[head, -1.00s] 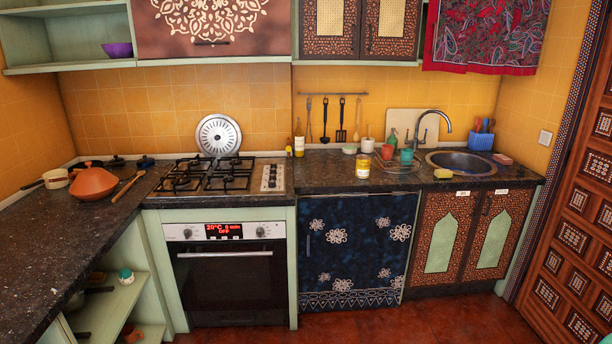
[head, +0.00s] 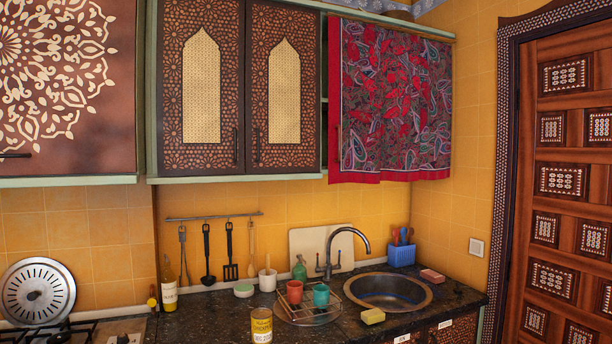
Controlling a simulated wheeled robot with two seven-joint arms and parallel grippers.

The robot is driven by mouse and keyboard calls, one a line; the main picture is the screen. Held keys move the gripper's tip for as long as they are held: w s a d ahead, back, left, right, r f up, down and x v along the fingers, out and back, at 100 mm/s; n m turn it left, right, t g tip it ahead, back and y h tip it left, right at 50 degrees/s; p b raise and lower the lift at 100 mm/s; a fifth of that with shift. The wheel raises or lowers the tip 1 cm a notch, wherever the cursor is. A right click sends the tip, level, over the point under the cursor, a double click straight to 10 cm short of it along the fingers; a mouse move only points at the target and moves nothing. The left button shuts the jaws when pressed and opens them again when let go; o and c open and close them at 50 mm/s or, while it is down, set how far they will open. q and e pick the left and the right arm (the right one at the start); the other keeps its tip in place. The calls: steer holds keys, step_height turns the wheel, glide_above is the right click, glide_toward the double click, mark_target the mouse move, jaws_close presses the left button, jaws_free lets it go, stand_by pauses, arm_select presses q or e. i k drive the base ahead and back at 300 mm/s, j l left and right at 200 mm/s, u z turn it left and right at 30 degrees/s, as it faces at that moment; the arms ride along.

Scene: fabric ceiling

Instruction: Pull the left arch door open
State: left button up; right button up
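Two arch doors show in the upper wall cabinet, both shut. The left arch door (head: 201,92) is brown with a carved pattern and a pale gold arched panel. Its dark upright handle (head: 236,146) is at the lower right edge. The right arch door (head: 285,92) looks the same, with its handle (head: 257,146) at the lower left edge. Below the sink, only the top of patterned lower doors (head: 455,331) shows, with white labels; their arches are out of view. Neither of my grippers is in view.
A red patterned cloth (head: 395,105) hangs right of the arch doors. Utensils (head: 230,250) hang on the wall. A wooden door (head: 565,190) stands at right.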

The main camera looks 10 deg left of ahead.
mark_target(200, 66)
steer(key=i+l+u, duration=0.1)
steer(key=i, duration=0.4)
steer(key=i+l+u, duration=0.15)
steer(key=i+l, duration=0.15)
steer(key=i, duration=0.15)
steer(key=i+l+u, duration=0.1)
steer(key=i+l, duration=0.15)
steer(key=i, duration=0.25)
